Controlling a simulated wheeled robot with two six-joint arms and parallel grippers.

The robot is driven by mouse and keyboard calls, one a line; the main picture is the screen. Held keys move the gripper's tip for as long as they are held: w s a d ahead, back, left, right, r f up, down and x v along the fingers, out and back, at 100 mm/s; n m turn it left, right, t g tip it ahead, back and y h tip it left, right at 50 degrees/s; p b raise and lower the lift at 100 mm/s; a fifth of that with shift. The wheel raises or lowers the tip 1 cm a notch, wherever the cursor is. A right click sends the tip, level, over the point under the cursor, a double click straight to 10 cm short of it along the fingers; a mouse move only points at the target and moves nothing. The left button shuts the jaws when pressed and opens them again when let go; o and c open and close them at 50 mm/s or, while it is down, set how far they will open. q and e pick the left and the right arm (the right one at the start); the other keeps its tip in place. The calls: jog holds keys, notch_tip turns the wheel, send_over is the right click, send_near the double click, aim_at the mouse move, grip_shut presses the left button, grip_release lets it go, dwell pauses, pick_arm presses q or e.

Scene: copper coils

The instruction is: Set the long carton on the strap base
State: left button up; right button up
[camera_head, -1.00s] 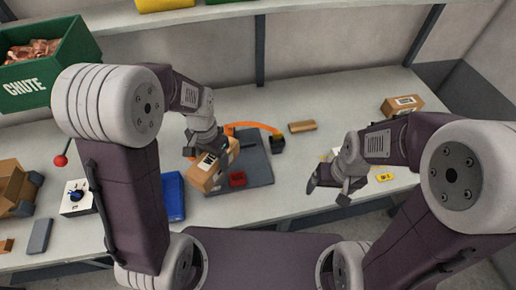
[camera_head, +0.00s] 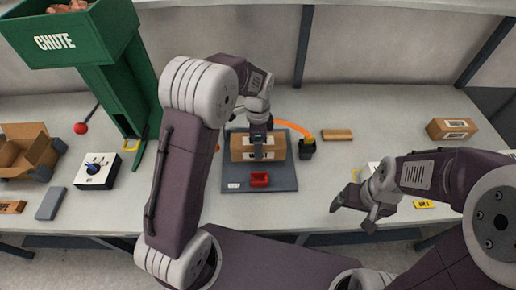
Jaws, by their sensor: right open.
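The long carton (camera_head: 240,149), a brown box, lies level across the strap base (camera_head: 281,178), a dark grey plate with a small red part (camera_head: 259,179) at its front. I cannot tell if the carton rests fully on the plate. My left gripper (camera_head: 258,152) is over the middle of the carton, with a finger in front of its near face. The far finger is hidden, so its grip is unclear. My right gripper (camera_head: 354,212) is open and empty over the table's front, right of the base.
An orange curved strap (camera_head: 295,127) ends at a small black block (camera_head: 307,146) by the base. A brown carton (camera_head: 451,129) stands at right. A green chute (camera_head: 114,85), open box (camera_head: 22,152) and control box (camera_head: 97,171) stand at left.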

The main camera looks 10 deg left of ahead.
pick_arm(q)
jog(key=shift+w+a+f, duration=0.15)
jog(key=shift+w+f, duration=0.3)
jog(key=shift+w, duration=0.35)
notch_tip(320, 180, down, 4)
jog(key=shift+s+r, duration=0.1)
jog(key=shift+f, duration=0.2)
jog(key=o, duration=1.8)
